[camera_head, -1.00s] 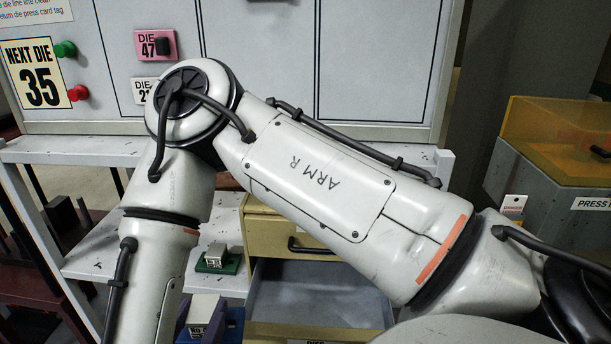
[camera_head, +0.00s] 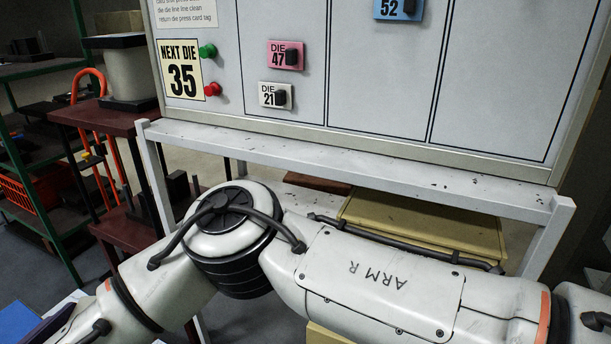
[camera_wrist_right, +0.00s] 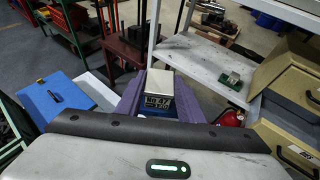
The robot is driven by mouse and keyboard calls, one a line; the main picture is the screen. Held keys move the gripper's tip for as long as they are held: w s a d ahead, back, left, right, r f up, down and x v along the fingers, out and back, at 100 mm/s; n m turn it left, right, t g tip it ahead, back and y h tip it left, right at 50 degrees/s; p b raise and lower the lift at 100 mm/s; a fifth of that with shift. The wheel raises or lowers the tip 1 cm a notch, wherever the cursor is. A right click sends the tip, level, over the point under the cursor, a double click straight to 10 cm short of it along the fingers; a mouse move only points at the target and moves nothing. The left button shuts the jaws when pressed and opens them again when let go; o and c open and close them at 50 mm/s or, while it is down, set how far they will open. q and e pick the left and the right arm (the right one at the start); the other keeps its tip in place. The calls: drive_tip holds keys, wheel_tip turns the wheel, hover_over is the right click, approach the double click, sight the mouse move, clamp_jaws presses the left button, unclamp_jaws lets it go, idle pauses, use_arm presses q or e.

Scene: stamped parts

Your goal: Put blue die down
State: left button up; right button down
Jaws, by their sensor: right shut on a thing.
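In the right wrist view, my right gripper (camera_wrist_right: 160,92), with purple fingers, is shut on a die (camera_wrist_right: 158,104). The die has a light grey top, a dark labelled front and some blue low down between the fingers. The label is too small to read surely. The die is held up in the air; its underside is hidden. In the head view, my right arm crosses the lower part and the die does not show. A bit of purple shows at the bottom left corner there. My left gripper is in neither view.
A blue box-like thing (camera_wrist_right: 58,98) stands left of the gripper. A white shelf (camera_wrist_right: 205,62) holds a small green-based die (camera_wrist_right: 232,79). Tan drawers (camera_wrist_right: 290,125) stand at the right. A dark red table (camera_head: 120,120) and a board (camera_head: 385,75) stand ahead.

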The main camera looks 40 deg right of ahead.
drive_tip(key=w+r+p, duration=0.1)
drive_tip(key=w+r, duration=0.4)
drive_tip(key=w, duration=0.3)
drive_tip(key=w+d+m+g+h+p, duration=0.25)
drive_tip(key=w+d, duration=0.35)
drive_tip(key=d, duration=0.4)
drive_tip(key=s+d+f+m+g+h+p, duration=0.1)
drive_tip(key=s+d+f+m, duration=0.1)
drive_tip(key=d+f, duration=0.6)
drive_tip(key=s+d+f+m+g+h+p, duration=0.1)
drive_tip(key=d+f, duration=0.7)
drive_tip(key=d, duration=0.8)
drive_tip(key=shift+s+d+f+m+g+h, duration=0.3)
drive_tip(key=shift+s+f+m+g+h, duration=0.1)
drive_tip(key=shift+m+h, duration=0.15)
